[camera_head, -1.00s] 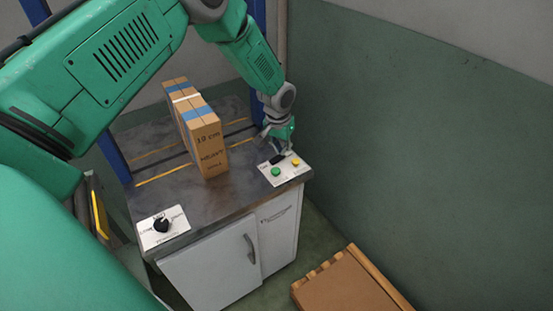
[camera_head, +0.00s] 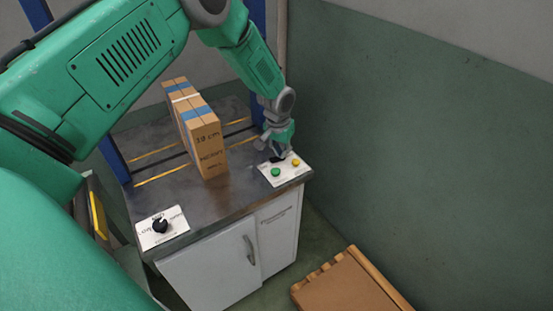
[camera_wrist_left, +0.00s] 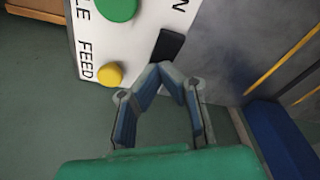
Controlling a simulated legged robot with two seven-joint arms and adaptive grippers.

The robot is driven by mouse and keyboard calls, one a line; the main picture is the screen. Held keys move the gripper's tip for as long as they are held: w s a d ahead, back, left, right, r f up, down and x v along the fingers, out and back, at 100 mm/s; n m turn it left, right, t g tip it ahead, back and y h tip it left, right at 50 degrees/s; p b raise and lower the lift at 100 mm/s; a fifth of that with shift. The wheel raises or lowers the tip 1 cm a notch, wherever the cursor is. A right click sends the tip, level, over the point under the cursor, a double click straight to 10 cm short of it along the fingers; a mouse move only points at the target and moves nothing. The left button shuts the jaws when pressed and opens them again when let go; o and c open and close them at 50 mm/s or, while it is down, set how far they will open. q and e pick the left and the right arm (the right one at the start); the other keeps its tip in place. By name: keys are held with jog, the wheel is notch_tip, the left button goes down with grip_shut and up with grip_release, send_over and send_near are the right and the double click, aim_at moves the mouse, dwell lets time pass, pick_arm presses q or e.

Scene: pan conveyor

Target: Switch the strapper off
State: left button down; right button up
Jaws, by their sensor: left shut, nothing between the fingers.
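The strapper's white control panel (camera_head: 290,175) lies on the far right corner of the dark worktop. It carries a green button (camera_head: 275,171), a yellow button (camera_head: 296,162) and a black switch (camera_wrist_left: 168,44). In the left wrist view the green button (camera_wrist_left: 117,7) and yellow button (camera_wrist_left: 110,74) also show, the yellow one beside the word FEED. My left gripper (camera_wrist_left: 166,70) is shut and empty. Its tips are right by the black switch; I cannot tell whether they touch it. In the head view the gripper (camera_head: 278,155) partly hides the switch. My right gripper is not in view.
A brown carton (camera_head: 204,140) with blue bands and a white strap stands upright on the worktop (camera_head: 185,195), left of the gripper. A black knob (camera_head: 160,226) sits on a panel at the near left corner. A wooden pallet-like piece (camera_head: 345,285) lies at the lower right.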

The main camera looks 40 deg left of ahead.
pick_arm(q)
jog(key=shift+r+p, duration=2.6)
jog(key=shift+r, duration=0.9)
